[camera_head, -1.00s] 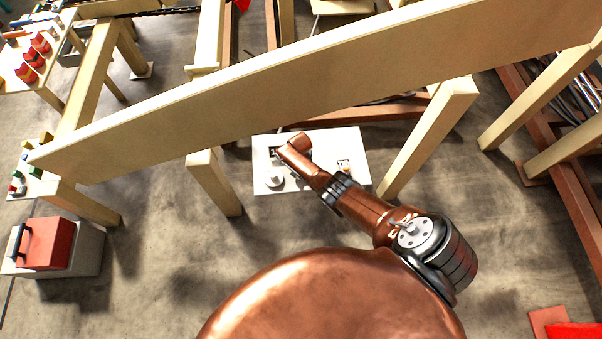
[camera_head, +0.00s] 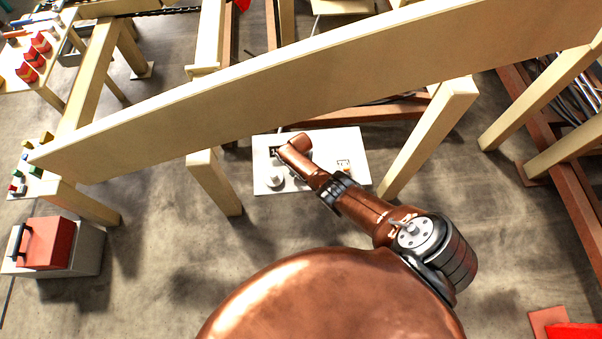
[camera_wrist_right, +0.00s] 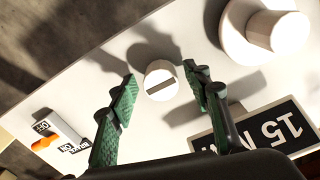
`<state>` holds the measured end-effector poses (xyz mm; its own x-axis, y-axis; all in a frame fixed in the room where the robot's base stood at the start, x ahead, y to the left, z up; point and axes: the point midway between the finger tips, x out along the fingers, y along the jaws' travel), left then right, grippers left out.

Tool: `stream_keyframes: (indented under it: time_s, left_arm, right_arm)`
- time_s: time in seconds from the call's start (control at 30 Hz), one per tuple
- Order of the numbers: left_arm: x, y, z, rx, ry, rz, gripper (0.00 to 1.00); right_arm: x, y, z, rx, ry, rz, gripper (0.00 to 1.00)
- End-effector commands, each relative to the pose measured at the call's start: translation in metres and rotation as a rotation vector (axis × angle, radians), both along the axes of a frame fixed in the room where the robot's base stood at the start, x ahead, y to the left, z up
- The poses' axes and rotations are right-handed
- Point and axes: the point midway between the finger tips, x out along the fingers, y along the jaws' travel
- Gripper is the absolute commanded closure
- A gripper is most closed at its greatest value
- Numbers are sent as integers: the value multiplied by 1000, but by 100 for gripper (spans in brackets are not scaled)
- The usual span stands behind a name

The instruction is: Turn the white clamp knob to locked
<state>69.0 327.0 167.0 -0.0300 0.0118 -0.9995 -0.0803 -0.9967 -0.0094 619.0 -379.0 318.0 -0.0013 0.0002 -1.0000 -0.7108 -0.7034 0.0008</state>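The white panel (camera_head: 318,148) lies below the long beam in the head view. In the right wrist view, a small round white knob (camera_wrist_right: 160,80) with a dark slanted slot stands on the panel (camera_wrist_right: 105,75). My right gripper (camera_wrist_right: 158,75) is open, with its green-padded fingers on either side of this knob and a gap to each. A larger white knob (camera_wrist_right: 267,30) stands at the upper right; it also shows in the head view (camera_head: 275,174). I see no clamp or locked marking. In the head view my right arm hides the small knob and gripper. My left gripper is not in view.
A black label reading "15 N" (camera_wrist_right: 270,130) lies near the right finger. An orange switch (camera_wrist_right: 42,143) marked OFF and BRAKE ON is at the lower left. The pale beam (camera_head: 300,85) crosses above the panel, and pale legs (camera_head: 213,183) stand on both sides.

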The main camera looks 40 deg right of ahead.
Motion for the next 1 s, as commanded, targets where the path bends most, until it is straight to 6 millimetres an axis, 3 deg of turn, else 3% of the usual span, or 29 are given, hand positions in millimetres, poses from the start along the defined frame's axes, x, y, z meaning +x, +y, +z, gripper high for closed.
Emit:
stream_keyframes:
  time_s: [0.47,0.7,1.0]
  left_arm:
    - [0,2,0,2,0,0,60]
    - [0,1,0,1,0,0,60]
    - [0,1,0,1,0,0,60]
  right_arm:
    - [2,2,8,4,-1,3,54]
    - [0,0,30,1,-4,1,54]
    - [1,0,78,1,-5,1,54]
